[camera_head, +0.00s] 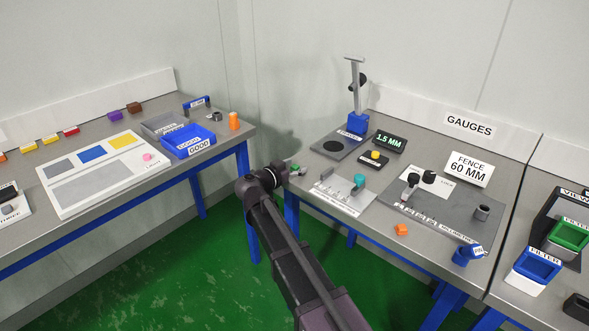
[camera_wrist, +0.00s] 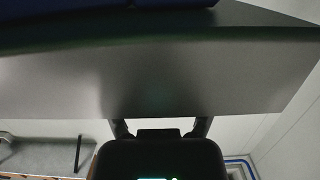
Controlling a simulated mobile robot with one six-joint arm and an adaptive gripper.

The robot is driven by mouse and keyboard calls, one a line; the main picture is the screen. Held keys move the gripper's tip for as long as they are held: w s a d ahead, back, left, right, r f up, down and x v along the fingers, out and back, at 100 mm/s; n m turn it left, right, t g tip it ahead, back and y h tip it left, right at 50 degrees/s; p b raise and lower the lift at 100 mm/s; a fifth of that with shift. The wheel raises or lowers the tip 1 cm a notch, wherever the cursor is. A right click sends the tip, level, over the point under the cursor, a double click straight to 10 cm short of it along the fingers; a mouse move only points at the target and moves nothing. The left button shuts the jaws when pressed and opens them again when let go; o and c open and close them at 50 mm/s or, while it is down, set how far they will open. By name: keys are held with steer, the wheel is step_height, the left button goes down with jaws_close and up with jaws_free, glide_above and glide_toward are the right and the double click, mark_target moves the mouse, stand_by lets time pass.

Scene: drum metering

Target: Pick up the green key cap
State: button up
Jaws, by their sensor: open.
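A small green piece (camera_head: 295,168), which looks like the green key cap, sits at the left corner of the gauges table in the head view, right by the end of my arm. It is tiny there, and my wrist partly crowds it. I cannot make it out in the wrist view. My gripper (camera_wrist: 161,127) shows in the wrist view with its two dark fingers spread apart and nothing seen between them. A plain grey surface fills the view beyond the fingers. In the head view my gripper's fingers are too small to tell apart.
The gauges table holds a white plate (camera_head: 339,196) with a teal knob (camera_head: 360,179), a blue-based stand (camera_head: 356,123), an orange block (camera_head: 402,230) and a grey board (camera_head: 427,219). The left table has a blue GOOD bin (camera_head: 188,141). Green floor (camera_head: 185,270) lies between the tables.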

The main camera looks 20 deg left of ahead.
mark_target(295, 166)
steer(key=c, duration=0.8)
steer(key=shift+c, duration=0.2)
steer(key=shift+r, duration=0.15)
step_height(295, 166, up, 4)
steer(key=p, duration=0.3)
steer(key=shift+f+p, duration=0.25)
steer(key=shift+p, duration=0.15)
steer(key=s+d+r+p, duration=0.1)
steer(key=s+d, duration=0.3)
steer(key=s, duration=1.1)
steer(key=shift+s, duration=0.25)
steer(key=shift+r, duration=0.1)
steer(key=shift+r, duration=0.1)
step_height(295, 166, up, 15)
steer(key=p, duration=1.5)
steer(key=shift+f, duration=0.2)
